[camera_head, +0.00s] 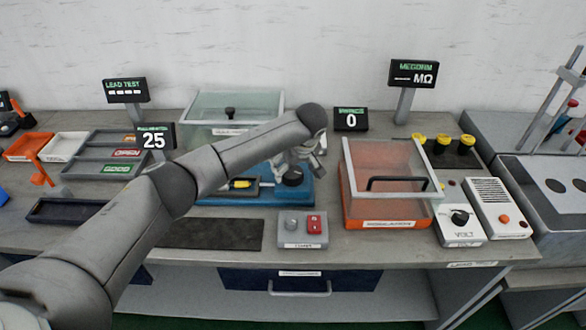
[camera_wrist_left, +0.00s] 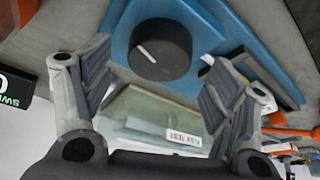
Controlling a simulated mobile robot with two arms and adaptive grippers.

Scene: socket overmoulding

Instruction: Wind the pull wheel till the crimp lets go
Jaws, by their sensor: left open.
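The pull wheel is a black round knob (camera_head: 293,177) on a blue bench unit (camera_head: 262,197). In the left wrist view the knob (camera_wrist_left: 160,50) shows a white pointer line, and the blue base (camera_wrist_left: 118,45) lies around it. My left gripper (camera_head: 302,158) is just above the knob, open and empty. In the left wrist view its two fingers (camera_wrist_left: 155,95) stand apart, with the knob beyond them. A small yellow-ended piece (camera_head: 241,184) lies in a dark slot left of the knob; its crimp is too small to make out. My right gripper is not in view.
A display (camera_head: 154,136) reads 25 and another (camera_head: 351,120) reads 0. A clear-lidded box (camera_head: 215,108) stands behind the blue unit. An orange box with a clear lid (camera_head: 386,223) stands close on the right. A button box (camera_head: 302,230) and dark mat (camera_head: 210,234) lie in front.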

